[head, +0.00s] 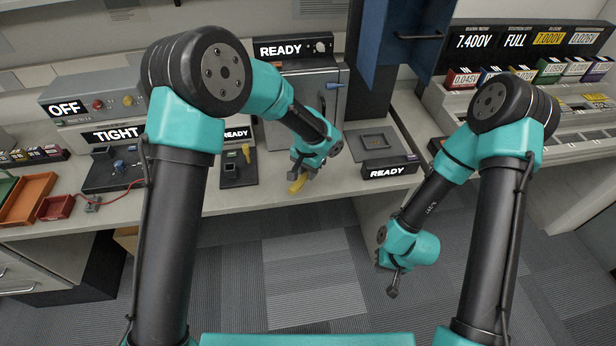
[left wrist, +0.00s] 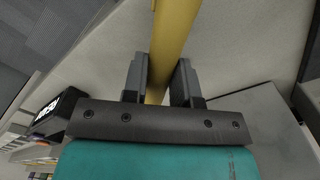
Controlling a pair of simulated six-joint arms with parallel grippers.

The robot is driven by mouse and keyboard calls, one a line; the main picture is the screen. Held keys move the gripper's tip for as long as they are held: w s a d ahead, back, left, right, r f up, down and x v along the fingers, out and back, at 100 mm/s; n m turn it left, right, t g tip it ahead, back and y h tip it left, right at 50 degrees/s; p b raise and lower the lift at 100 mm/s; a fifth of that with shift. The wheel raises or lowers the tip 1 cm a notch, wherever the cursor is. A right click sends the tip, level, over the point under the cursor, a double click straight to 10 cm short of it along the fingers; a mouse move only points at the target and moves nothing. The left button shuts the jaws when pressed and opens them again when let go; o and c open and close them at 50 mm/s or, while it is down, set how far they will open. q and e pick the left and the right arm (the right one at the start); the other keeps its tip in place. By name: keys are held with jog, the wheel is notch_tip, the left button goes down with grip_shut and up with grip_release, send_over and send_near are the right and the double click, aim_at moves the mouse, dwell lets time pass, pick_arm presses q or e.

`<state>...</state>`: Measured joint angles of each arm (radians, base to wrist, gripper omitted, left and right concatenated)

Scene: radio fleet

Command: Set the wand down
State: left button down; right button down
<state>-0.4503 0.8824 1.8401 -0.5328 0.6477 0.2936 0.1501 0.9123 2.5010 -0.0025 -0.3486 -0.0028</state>
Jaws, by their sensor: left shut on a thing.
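The wand is a yellow rod (head: 297,184), held by my left gripper (head: 303,168) above the front part of the bench. In the left wrist view the yellow wand (left wrist: 172,40) runs between the two grey fingers of the left gripper (left wrist: 160,85), which are shut on it. Its far end runs out of the top of that view. My right gripper (head: 393,278) hangs over the floor in front of the bench, well away from the wand. Its fingers are small and partly hidden, so I cannot tell whether they are open.
A black stand (head: 238,168) with a small yellow-green piece stands left of the left gripper. A grey cabinet (head: 285,80) marked READY stands behind it. A dark square pad (head: 374,142) lies to the right. The bench's front strip (head: 345,190) is clear.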

aim_at(308, 183)
pick_arm(q)
jog(key=shift+w+f, duration=0.2)
jog(key=shift+f, duration=1.6)
jog(key=shift+f, duration=0.1)
jog(key=c, duration=0.9)
grip_release()
notch_tip(308, 183, up, 12)
jog(key=shift+r, duration=0.15)
